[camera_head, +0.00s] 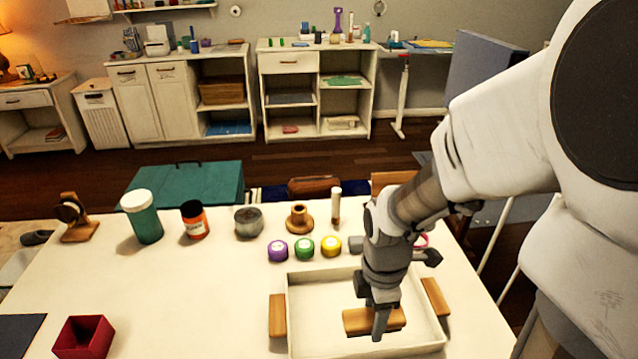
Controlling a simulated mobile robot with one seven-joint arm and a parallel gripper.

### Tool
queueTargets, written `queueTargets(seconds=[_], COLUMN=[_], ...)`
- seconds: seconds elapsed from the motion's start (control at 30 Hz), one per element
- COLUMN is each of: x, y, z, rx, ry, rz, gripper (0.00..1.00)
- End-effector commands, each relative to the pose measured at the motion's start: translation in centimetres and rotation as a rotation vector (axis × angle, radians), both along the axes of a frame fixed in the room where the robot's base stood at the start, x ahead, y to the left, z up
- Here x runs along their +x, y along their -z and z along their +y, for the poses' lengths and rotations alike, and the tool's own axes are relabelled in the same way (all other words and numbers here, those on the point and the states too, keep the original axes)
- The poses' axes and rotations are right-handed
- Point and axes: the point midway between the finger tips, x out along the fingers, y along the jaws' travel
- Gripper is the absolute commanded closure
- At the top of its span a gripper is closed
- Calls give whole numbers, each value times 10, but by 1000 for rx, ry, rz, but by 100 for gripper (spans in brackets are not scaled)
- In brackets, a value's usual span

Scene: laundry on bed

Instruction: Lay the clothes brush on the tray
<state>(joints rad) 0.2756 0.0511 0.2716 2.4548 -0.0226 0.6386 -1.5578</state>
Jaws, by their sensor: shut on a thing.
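The tray (302,343) is shallow and cream-coloured with a wooden handle at each side, at the front of the white table. The clothes brush (356,320) is a wooden block with a dark underside. My gripper (380,322) points down over the tray and is shut on the brush, with one finger in front of it hiding part of the wood. The brush lies crosswise within the tray's outline. I cannot tell whether it touches the tray floor.
A green jar (143,218), an orange jar (195,221) and a grey bowl (249,222) stand farther left. A red box (84,337) is front left.

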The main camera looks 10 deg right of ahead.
Motion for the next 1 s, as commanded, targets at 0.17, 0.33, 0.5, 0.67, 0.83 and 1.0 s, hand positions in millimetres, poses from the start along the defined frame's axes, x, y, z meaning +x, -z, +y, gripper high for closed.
queueTargets(seconds=[0.17, 0.33, 0.5, 0.67, 0.83, 1.0], x=[36, 66, 84, 87, 86, 86], y=[26, 43, 51, 60, 86, 92], z=[1, 1, 1, 1, 2, 1], rx=[1, 1, 0, 0, 0, -1], ry=[-2, 0, 0, 0, 1, 2], rz=[1, 1, 0, 0, 2, -1], gripper=[98, 98, 98, 98, 98, 98])
